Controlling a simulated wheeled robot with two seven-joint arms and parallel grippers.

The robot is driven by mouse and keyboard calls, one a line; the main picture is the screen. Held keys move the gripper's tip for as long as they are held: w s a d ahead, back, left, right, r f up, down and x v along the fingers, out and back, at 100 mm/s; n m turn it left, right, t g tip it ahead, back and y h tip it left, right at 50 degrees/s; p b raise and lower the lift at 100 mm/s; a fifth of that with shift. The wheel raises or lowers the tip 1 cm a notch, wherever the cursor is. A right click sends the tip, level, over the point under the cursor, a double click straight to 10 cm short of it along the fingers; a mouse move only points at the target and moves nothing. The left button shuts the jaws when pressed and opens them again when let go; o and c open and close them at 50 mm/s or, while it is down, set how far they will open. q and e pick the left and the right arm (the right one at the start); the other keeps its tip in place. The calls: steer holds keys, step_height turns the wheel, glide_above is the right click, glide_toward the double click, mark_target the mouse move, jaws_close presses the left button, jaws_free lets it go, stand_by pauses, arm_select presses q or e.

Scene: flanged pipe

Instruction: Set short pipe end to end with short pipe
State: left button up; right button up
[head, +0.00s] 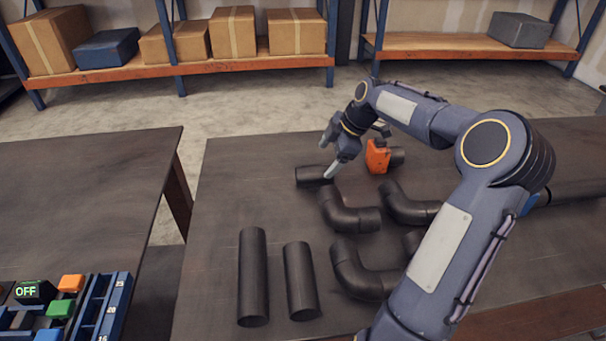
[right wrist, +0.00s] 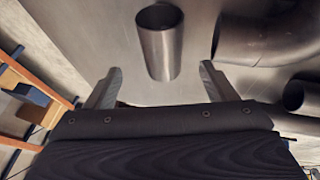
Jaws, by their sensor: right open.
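A short dark pipe (head: 313,176) lies on the table below my right gripper (head: 331,154). In the right wrist view a pipe (right wrist: 162,50) lies ahead of and in line with the gap between the open fingers (right wrist: 158,80), apart from them. Another short piece of pipe (head: 397,155) shows behind an orange block (head: 377,156), partly hidden. Two upright-looking or lying straight pipes, a longer one (head: 253,275) and a shorter one (head: 300,280), are at the front left. My left gripper is not in view.
Several elbow pipes (head: 348,212) lie in the table's middle, some partly hidden by my right arm. A long pipe (head: 575,191) is at the right. The table's left part (head: 225,190) is clear.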

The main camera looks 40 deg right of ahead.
mark_target(319, 169)
steer(key=x, duration=0.7)
steer(key=shift+s+f+p, duration=0.15)
steer(key=shift+f+p, duration=0.05)
steer(key=shift+p, duration=0.1)
steer(key=shift+r, duration=0.1)
steer(key=c, duration=1.4)
